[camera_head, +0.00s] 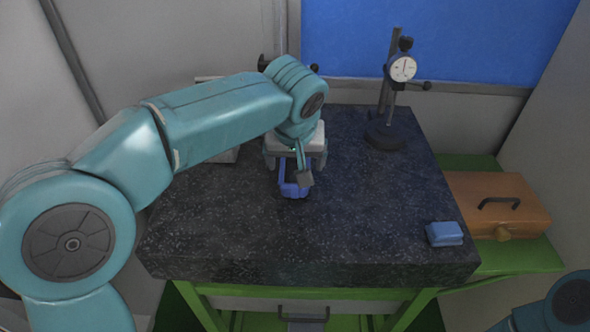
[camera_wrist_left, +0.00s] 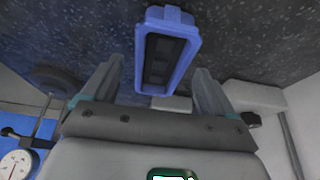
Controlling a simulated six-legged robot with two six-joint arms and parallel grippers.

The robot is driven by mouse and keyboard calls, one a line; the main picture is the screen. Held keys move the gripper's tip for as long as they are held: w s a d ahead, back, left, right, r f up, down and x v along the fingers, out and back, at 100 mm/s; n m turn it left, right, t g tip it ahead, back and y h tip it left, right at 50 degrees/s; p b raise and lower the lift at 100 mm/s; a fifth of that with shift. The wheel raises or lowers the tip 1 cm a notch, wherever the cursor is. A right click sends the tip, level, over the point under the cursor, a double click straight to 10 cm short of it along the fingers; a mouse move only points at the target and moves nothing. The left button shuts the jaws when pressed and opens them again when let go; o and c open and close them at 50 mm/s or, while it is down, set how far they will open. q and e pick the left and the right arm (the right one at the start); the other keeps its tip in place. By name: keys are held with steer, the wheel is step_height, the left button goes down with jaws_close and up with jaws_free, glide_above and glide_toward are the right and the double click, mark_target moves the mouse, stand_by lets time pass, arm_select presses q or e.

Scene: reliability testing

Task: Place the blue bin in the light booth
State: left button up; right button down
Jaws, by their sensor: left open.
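The blue bin (camera_head: 295,191) stands on the dark speckled stone slab, partly hidden by my left gripper in the head view. In the left wrist view the bin (camera_wrist_left: 193,34) is a narrow blue tray with a dark inside, lying between and beyond the fingers. My left gripper (camera_head: 293,173) is open, pointing down just over the bin. One finger shows on each side of the bin in the wrist view, and contact cannot be told. A pale box partly behind my left arm (camera_head: 228,156) may be the light booth; I cannot tell. My right gripper is out of view.
A dial gauge stand (camera_head: 385,135) stands at the back right of the slab (camera_head: 350,230). A small blue block (camera_head: 444,234) lies near its right front edge. An orange case (camera_head: 500,205) sits on the green shelf at right. The slab's front middle is clear.

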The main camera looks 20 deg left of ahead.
mark_target(296, 167)
arm_select(q)
steer(key=p+x, duration=0.1)
steer(key=x, duration=0.3)
steer(key=shift+w+a+f, duration=0.2)
steer(key=shift+w+f, duration=0.05)
steer(key=shift+w, duration=0.05)
steer(key=shift+s+d, duration=0.1)
steer(key=shift+c, duration=1)
steer(key=c, duration=1)
